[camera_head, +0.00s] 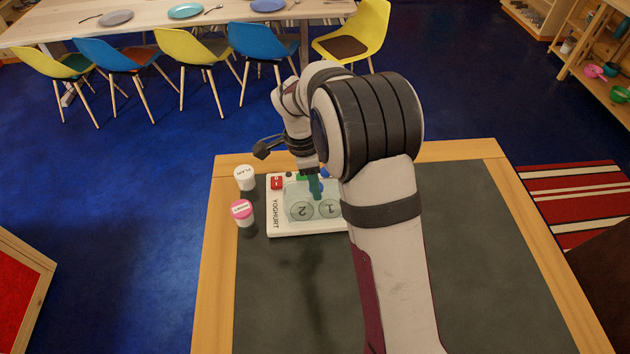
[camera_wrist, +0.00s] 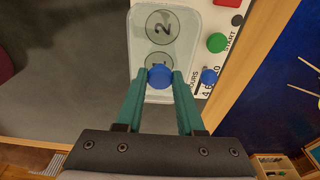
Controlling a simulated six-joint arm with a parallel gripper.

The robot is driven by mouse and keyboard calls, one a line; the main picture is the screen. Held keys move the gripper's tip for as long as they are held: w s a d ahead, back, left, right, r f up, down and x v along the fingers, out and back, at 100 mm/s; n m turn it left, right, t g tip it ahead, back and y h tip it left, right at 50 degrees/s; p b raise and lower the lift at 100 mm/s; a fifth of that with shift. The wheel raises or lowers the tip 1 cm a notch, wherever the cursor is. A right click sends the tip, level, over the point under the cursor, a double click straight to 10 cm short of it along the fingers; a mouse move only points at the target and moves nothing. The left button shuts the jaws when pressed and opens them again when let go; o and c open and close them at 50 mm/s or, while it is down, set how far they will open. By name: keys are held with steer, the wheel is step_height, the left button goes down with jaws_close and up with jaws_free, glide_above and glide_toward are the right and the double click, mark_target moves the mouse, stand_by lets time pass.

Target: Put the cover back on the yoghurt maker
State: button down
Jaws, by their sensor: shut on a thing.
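The white yoghurt maker (camera_head: 275,233) stands on the dark table top, marked YOGHURT, with a red switch (camera_head: 276,183) at its upper left. Its see-through cover (camera_head: 297,190) lies over wells marked 1 and 2. My gripper (camera_head: 316,188) is above the cover, with teal fingers pointing down. In the wrist view my gripper (camera_wrist: 160,75) is shut on the cover's blue knob (camera_wrist: 160,77). The green START button (camera_wrist: 216,42) and a blue button (camera_wrist: 208,76) show beside the cover (camera_wrist: 187,45). I cannot tell whether the cover touches the base all round. My arm hides the machine's right part.
A white jar labelled PLAIN (camera_head: 244,178) and a pink-and-white jar (camera_head: 242,213) stand just left of the machine. The wood-framed table (camera_head: 215,270) is bare in front. A dining table (camera_head: 150,22) with chairs stands beyond.

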mark_target(307, 195)
steer(key=c, duration=0.5)
jaws_free()
steer(key=shift+f, duration=0.1)
step_height(307, 195, up, 12)
steer(key=a, duration=0.2)
steer(key=s+d+r+n+y, duration=0.1)
steer(key=s+d+r+n, duration=0.2)
steer(key=s, duration=0.4)
steer(key=s+f+n+y, duration=0.1)
steer(key=s+n, duration=0.2)
steer(key=s, duration=0.5)
steer(key=s+f+n, duration=0.1)
steer(key=s+n, duration=0.2)
steer(key=s, duration=0.4)
steer(key=s+d+f+n+y, duration=0.1)
steer(key=s+n, duration=0.2)
steer(key=s, duration=0.5)
steer(key=shift+s+d+f+y, duration=0.1)
steer(key=shift+s+f+y, duration=0.2)
steer(key=shift+s+f, duration=0.1)
